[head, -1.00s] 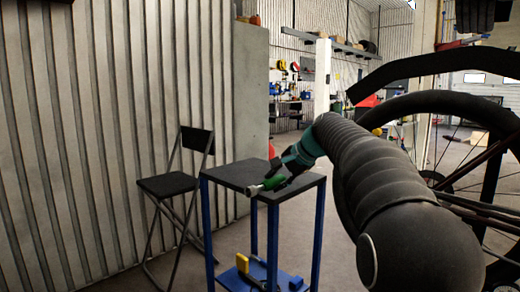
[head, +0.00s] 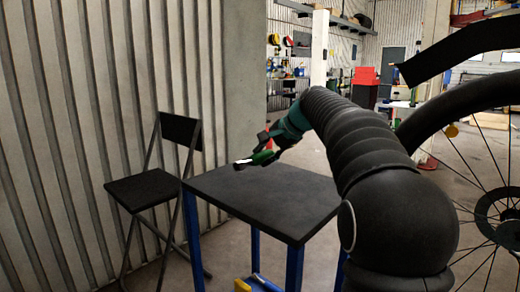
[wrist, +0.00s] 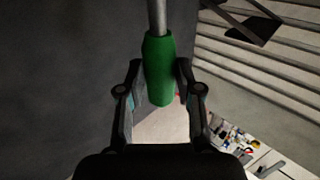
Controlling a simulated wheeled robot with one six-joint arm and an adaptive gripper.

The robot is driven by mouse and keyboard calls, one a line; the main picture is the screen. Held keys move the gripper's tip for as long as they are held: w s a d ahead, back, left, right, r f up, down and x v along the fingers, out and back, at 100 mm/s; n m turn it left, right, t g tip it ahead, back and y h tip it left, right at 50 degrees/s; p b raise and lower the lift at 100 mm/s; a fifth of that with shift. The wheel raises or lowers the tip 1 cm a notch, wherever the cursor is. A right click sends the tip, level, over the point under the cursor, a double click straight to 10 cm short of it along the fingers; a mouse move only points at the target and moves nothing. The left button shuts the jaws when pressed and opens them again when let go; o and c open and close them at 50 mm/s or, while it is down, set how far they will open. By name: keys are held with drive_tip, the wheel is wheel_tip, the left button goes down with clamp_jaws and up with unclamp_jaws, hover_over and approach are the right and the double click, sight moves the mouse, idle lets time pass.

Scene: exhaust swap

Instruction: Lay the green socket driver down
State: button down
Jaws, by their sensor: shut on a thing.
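The green socket driver (head: 262,158) is in my gripper (head: 273,147), over the far left part of the small black-topped table (head: 285,208). In the wrist view the driver's green handle (wrist: 159,68) sits between the two fingers of my gripper (wrist: 153,82), with its grey shaft pointing up and out of the picture. My gripper is shut on the handle. The driver appears to be above the tabletop; whether any part touches it I cannot tell. The visible tabletop is bare.
A black folding chair (head: 150,190) stands left of the table by the ribbed wall (head: 60,120). A large spoked wheel (head: 490,190) is at the right. A yellow item (head: 243,285) is on the table's lower level. Shelves and a red cabinet (head: 366,76) are far behind.

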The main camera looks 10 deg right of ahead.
drive_tip(key=shift+r, duration=0.1)
idle(0.3)
drive_tip(key=shift+d, duration=0.1)
drive_tip(key=shift+f+b, duration=2.1)
drive_tip(key=shift+f, duration=0.85)
drive_tip(key=shift+f+b, duration=0.3)
drive_tip(key=shift+f, duration=0.25)
drive_tip(key=c, duration=0.7)
unclamp_jaws()
drive_tip(key=shift+s, duration=0.1)
drive_tip(key=v, duration=0.8)
